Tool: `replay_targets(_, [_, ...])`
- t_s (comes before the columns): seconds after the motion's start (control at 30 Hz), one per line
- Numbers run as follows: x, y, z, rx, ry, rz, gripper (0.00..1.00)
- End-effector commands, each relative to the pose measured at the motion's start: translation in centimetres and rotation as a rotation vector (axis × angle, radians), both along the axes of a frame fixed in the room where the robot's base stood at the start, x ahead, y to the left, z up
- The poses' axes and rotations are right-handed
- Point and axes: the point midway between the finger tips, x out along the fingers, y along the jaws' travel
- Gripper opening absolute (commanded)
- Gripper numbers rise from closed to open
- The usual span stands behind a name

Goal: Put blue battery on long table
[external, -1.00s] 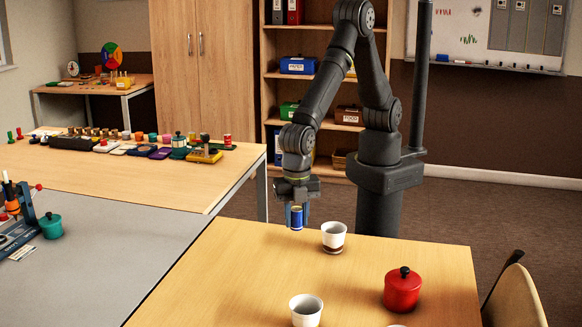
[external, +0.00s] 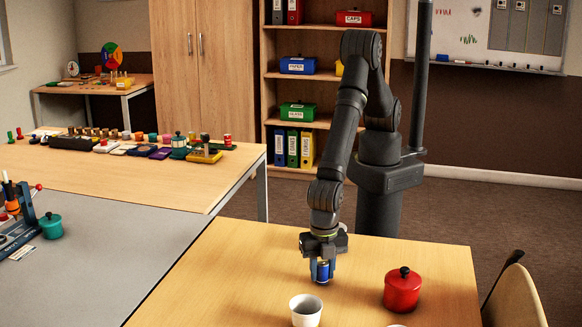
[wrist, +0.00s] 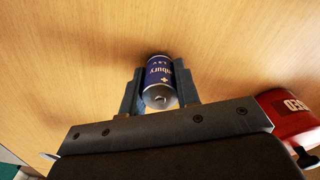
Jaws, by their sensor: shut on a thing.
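The blue battery (external: 322,271), a small blue can shape with white lettering and a metal end, is between the fingers of my gripper (external: 322,272). In the wrist view the blue battery (wrist: 160,80) sits between both fingers, and my gripper (wrist: 160,92) is shut on it. The battery is upright, low over the front wooden table (external: 230,270); I cannot tell whether it touches the top. A second wooden table (external: 190,190) stretches across the left, with several small items along its far side.
A white cup (external: 306,309) stands just in front of my gripper. A red lidded pot (external: 402,290) stands to its right and shows in the wrist view (wrist: 290,115). A chair (external: 514,298) is at the right. The table's left part is clear.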

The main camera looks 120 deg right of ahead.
Motion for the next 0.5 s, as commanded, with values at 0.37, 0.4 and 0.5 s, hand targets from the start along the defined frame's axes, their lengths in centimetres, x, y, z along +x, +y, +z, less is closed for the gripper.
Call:
replay_targets(0.37, [0.04,0.0,-0.43,0.0,0.0,0.0,0.04])
replay_targets(0.4, [0.04,0.0,-0.38,0.001,-0.001,0.0,0.37])
replay_targets(0.5, [0.04,-0.01,-0.36,0.001,-0.001,0.0,0.51])
